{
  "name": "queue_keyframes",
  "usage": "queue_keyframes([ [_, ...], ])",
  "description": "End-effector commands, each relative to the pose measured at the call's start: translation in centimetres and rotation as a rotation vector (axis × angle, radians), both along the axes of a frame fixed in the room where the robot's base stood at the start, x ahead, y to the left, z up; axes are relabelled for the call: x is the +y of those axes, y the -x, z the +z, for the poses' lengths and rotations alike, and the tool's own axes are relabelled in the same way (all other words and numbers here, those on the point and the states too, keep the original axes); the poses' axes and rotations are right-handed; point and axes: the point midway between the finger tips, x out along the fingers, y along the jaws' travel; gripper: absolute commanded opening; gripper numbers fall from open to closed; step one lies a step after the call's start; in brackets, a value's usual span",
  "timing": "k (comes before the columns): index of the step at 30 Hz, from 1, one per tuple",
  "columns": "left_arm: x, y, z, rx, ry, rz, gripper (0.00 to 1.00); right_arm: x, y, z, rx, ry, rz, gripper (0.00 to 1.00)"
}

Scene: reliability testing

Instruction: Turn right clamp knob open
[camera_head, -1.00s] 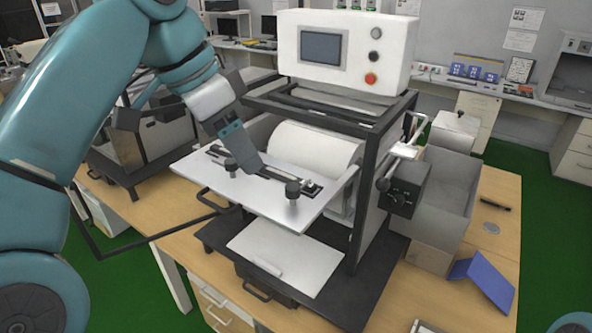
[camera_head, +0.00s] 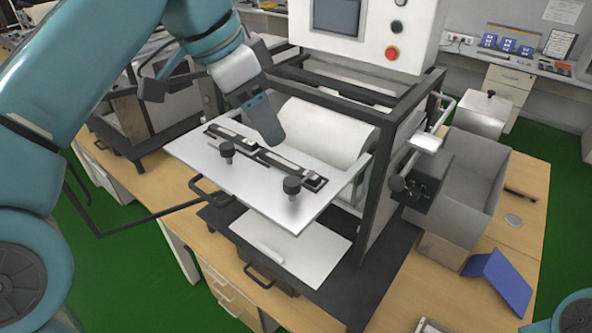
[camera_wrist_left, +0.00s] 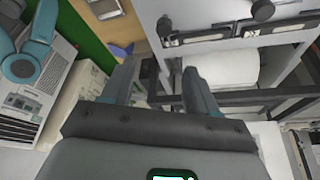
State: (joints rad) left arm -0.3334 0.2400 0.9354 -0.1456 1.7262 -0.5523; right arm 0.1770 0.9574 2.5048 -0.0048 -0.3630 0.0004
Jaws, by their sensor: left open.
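A white plate (camera_head: 250,190) sticks out from the front of the test machine. It bears two clamp bars with black knobs. The right clamp knob (camera_head: 292,186) stands upright near the plate's right front; it also shows at the top of the left wrist view (camera_wrist_left: 165,27). The left clamp knob (camera_head: 226,149) is to its left; it also shows in the wrist view (camera_wrist_left: 262,11). My left gripper (camera_head: 272,140) is over the plate's back part, behind the knobs and apart from them. In the wrist view its fingers (camera_wrist_left: 160,82) are spread with nothing between them. My right gripper is not in view.
A white roller (camera_head: 325,130) lies right behind the plate. The dark machine frame (camera_head: 375,195) and a black side box (camera_head: 420,190) stand to the right. A control panel (camera_head: 360,25) with a red button is above. A blue folder (camera_head: 500,280) lies on the table.

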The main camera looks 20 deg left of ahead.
Motion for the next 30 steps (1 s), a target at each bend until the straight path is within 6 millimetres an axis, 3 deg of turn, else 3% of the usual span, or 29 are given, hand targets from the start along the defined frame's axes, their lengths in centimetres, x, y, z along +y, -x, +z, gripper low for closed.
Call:
queue_keyframes([
  [15, -2.8, -3.1, -10.5, 0.004, -0.001, 0.0, 0.59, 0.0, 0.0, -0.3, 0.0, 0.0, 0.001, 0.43],
  [21, -3.4, -3.9, -12.5, 0.002, -0.001, 0.002, 0.59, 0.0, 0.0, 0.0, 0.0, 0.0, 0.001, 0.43],
  [30, -3.5, -4.1, -13.0, 0.0, 0.0, 0.001, 0.59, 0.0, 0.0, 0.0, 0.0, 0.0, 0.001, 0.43],
])
